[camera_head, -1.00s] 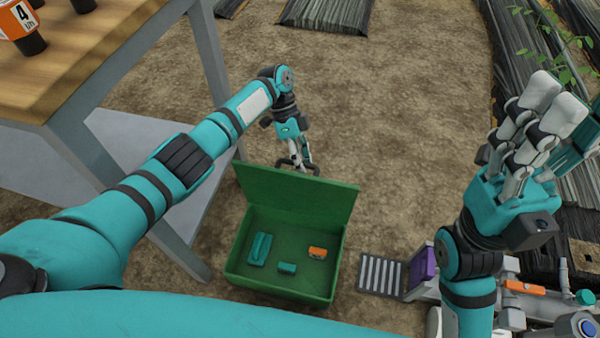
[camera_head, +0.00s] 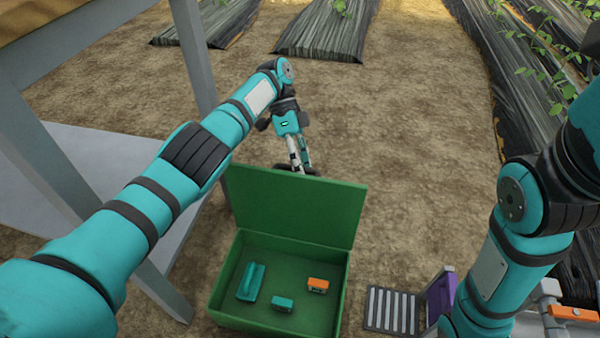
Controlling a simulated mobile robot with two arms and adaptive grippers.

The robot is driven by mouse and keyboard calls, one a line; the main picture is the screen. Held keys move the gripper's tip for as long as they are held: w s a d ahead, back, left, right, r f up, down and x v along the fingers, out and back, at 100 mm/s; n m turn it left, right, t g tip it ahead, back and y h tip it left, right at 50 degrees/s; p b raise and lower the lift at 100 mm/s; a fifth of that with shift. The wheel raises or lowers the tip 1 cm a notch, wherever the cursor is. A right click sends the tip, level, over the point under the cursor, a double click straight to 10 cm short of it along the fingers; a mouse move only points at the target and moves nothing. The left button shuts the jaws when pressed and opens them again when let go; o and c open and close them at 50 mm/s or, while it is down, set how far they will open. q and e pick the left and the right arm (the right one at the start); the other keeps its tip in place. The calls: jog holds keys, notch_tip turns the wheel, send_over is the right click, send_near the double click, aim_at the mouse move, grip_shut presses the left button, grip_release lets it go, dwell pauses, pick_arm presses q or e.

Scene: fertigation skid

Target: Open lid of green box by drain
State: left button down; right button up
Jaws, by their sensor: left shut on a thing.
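The green box (camera_head: 228,285) stands on the ground, left of the drain grate (camera_head: 392,310). Its lid (camera_head: 295,207) stands open, raised at the far side of the box. My left gripper (camera_head: 299,168) is at the lid's top edge and is shut on the lid; its fingertips are partly hidden behind that edge. Inside the box lie a long teal item (camera_head: 251,282), a small teal item (camera_head: 282,303) and a small orange item (camera_head: 318,285). My right arm shows at the right, but its gripper is out of view.
A table with grey legs (camera_head: 195,50) and a lower shelf (camera_head: 90,165) stands at the left, close to my left arm. A purple item (camera_head: 441,294) and an orange-handled pipe fitting (camera_head: 573,313) are at the lower right. Bare soil lies behind the box.

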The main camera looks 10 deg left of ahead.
pick_arm(q)
jog(key=shift+w+a+r, duration=0.1)
jog(key=shift+a+r, duration=0.15)
jog(key=shift+r, duration=0.05)
jog(key=c, duration=1.4)
grip_release()
jog(key=shift+a, duration=0.1)
jog(key=shift+o, duration=0.6)
jog(key=shift+d, duration=0.2)
jog(key=shift+w+r, duration=0.1)
jog(key=shift+r, duration=0.4)
notch_tip(320, 180, up, 9)
jog(key=shift+f, duration=0.15)
